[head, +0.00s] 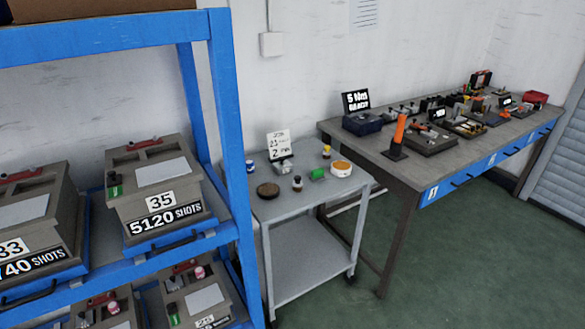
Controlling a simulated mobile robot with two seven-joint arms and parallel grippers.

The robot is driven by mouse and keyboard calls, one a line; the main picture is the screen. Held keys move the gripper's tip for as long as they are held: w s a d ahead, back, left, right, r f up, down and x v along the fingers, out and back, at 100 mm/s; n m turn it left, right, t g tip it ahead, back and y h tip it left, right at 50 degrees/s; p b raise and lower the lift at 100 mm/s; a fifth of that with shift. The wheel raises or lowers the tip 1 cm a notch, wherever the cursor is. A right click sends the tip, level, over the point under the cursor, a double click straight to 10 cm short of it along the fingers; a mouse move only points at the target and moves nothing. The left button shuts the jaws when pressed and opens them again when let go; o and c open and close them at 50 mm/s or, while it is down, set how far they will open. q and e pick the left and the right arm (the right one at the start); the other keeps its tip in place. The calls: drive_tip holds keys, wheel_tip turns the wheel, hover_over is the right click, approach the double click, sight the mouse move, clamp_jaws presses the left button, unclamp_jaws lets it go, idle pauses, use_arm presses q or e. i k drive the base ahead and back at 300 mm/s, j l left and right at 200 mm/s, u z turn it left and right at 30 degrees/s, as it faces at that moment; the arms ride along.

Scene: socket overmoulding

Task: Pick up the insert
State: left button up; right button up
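I cannot tell for certain which thing is the insert. On the blue rack at left stands a grey-brown block-shaped unit (152,190) marked "35" and "5120 SHOTS", with a red handle on top and a green piece at its left. A similar unit (40,222), marked "33", stands left of it and is cut by the picture edge. Small items lie on the grey trolley (335,197), among them a green piece (317,174), a round brown disc (268,190) and a white-and-orange round tin (341,168). Neither of my grippers shows.
The blue rack (228,130) has a lower shelf with more such units (205,300). Right of the trolley, a long workbench (410,172) holds many tools, an orange upright piece (399,130) and a red bin (535,97). The green floor (480,260) at front right is clear.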

sight(283, 167)
drive_tip(key=i+l, duration=0.95)
drive_tip(key=i, duration=0.25)
drive_tip(key=u, duration=1.4)
